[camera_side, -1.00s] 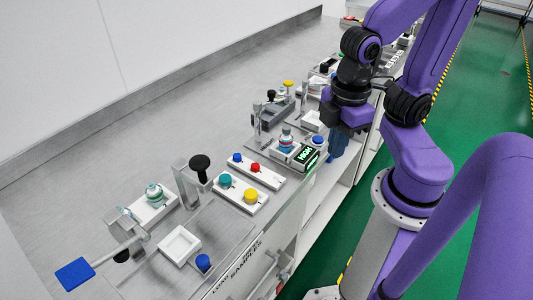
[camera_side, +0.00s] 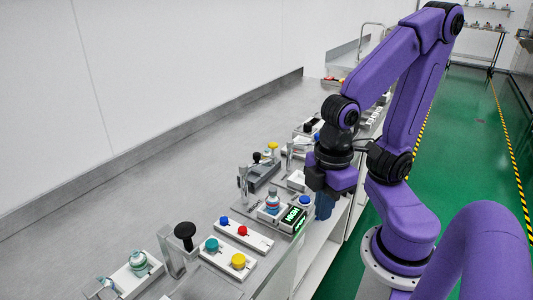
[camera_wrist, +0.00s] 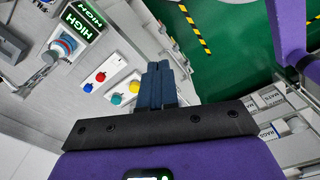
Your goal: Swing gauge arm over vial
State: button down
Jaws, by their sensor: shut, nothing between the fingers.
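A vial (camera_side: 272,200) with a bluish-white body stands in a white block beside a green-lit "HIGH" display (camera_side: 293,217). In the wrist view, a blue-capped vial with a red band (camera_wrist: 62,46) sits next to the display (camera_wrist: 82,20). My gripper (camera_side: 323,207) hangs at the bench's front edge, right of the display, apart from both vials. Its dark blue fingers (camera_wrist: 160,82) are together and empty.
A white block with blue and red knobs (camera_side: 245,235) and one with teal and yellow knobs (camera_side: 225,253) lie to the left. A black-topped post (camera_side: 185,232) stands beside them. The back of the bench (camera_side: 150,180) is clear.

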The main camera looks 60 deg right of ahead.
dwell(0.4)
jog(key=c, duration=1.2)
grip_release()
jog(key=shift+w, duration=0.1)
jog(key=w+r+m, duration=0.4)
jog(key=w, duration=0.3)
notch_tip(320, 180, up, 10)
jog(key=m, duration=1.1)
send_over(257, 153)
notch_tip(257, 153, down, 17)
jog(key=shift+a+f, duration=0.1)
grip_shut()
